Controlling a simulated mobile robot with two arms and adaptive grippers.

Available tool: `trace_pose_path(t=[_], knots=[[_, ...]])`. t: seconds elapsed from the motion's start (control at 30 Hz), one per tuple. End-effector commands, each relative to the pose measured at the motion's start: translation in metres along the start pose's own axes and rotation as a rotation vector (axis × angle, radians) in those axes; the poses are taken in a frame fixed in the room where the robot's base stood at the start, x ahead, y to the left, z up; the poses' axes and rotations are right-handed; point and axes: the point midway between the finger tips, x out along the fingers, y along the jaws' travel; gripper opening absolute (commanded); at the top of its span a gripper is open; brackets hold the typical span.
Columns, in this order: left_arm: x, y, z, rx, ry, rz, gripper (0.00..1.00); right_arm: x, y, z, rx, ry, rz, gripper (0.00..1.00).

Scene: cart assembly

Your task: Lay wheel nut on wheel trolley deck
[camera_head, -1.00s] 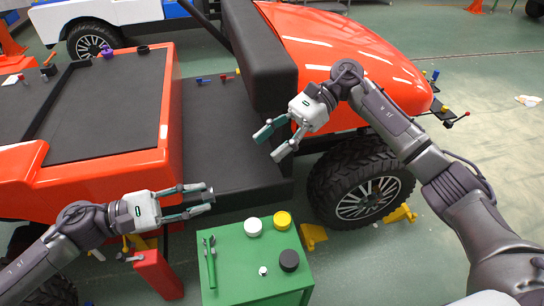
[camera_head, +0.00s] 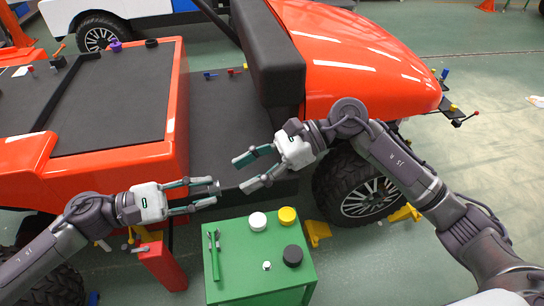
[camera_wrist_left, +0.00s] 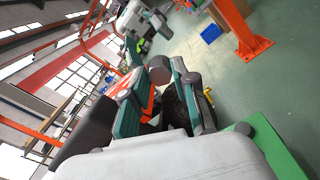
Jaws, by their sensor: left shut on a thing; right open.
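My left gripper (camera_head: 214,191) is shut on a small grey round piece, likely the wheel nut, which shows between its fingertips in the left wrist view (camera_wrist_left: 159,69). In the head view the piece is mostly hidden by the fingers. My right gripper (camera_head: 242,174) is open and empty, close to the left gripper's fingertips and to their right. A green trolley (camera_head: 225,287), whose top may be the wheel trolley deck, stands below both grippers. A small white nut-like piece (camera_head: 266,266) lies on that top.
The green top also bears a green tool (camera_head: 214,257), a white cap (camera_head: 257,221), a yellow cap (camera_head: 287,215) and a black cap (camera_head: 292,255). Its centre is bare. The orange vehicle (camera_head: 360,50) and its front wheel (camera_head: 365,195) stand behind and right. A red stand (camera_head: 163,265) is at left.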

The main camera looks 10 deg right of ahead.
Motion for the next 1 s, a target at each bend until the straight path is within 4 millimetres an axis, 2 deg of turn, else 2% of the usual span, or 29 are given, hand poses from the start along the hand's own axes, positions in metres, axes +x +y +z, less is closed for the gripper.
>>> trace_pose_path(t=[0.1,0.3,0.67,0.9,1.0], knots=[[0.000,0.000,0.000,0.000,0.000,0.000,0.00,0.020,0.000,0.001,-0.001,-0.001,0.002,0.54],[0.000,0.000,0.000,0.000,0.000,0.000,0.00,0.038,0.000,0.000,0.000,0.000,0.001,0.54],[0.000,0.000,0.000,0.000,0.000,0.000,0.00,0.041,0.000,0.000,-0.001,0.001,0.000,0.53],[0.000,0.000,0.000,0.000,-0.001,0.000,0.00,0.041,0.000,0.000,-0.001,0.001,0.000,0.12],[0.000,0.000,0.000,0.000,-0.001,-0.001,0.00,0.041,0.000,0.000,-0.001,0.001,-0.001,0.00]])
